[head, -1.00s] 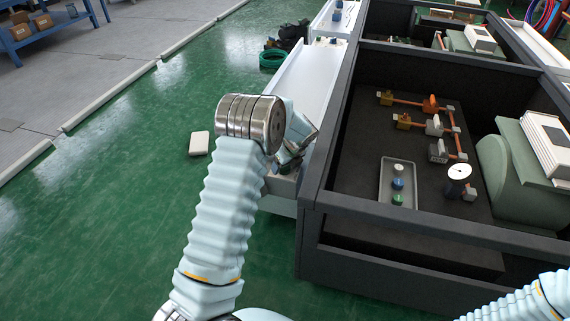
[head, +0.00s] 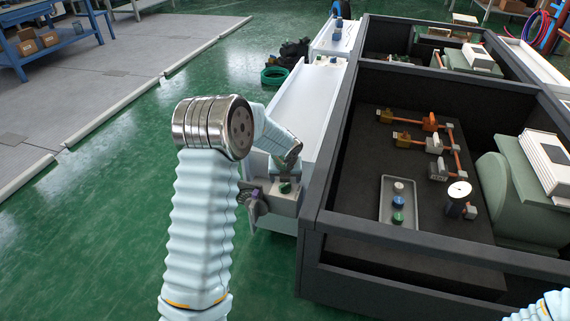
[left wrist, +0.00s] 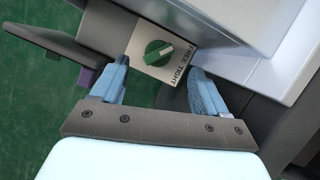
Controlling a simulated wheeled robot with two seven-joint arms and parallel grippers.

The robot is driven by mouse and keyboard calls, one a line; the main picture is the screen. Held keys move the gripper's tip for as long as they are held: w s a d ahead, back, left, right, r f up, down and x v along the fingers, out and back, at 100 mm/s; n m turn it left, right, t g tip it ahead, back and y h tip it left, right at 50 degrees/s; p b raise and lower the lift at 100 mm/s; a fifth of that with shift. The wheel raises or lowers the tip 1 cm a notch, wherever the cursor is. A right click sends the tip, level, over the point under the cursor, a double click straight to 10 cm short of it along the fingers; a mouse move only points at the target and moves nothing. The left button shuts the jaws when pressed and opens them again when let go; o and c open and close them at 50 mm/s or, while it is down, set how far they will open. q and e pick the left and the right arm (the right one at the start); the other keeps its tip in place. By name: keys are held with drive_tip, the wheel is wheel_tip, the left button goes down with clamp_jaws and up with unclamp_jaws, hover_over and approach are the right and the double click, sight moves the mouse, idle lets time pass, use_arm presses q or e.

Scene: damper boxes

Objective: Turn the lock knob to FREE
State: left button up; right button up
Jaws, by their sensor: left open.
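The green lock knob (left wrist: 158,53) sits on a pale plate (left wrist: 150,72) lettered FREE and TIGHT in the left wrist view. Its white mark points to the upper right, towards the lettered edge, nearer the FREE end. In the head view the knob (head: 285,188) shows small on the box at the near end of the white duct. My left gripper (left wrist: 160,68) is open and empty, its two blue fingers on either side of the knob's line and apart from it. My right gripper is out of view; only a bit of that arm shows.
A dark lever plate (left wrist: 65,45) with a purple part (left wrist: 88,76) sticks out left of the knob. The white duct (head: 305,100) runs back beside a dark-framed bay (head: 420,235) holding valves and a grey tray (head: 385,214). Green floor is free at left.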

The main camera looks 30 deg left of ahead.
use_arm(q)
drive_tip(key=v, duration=0.8)
drive_tip(key=shift+r, duration=0.25)
drive_tip(key=shift+s, duration=0.15)
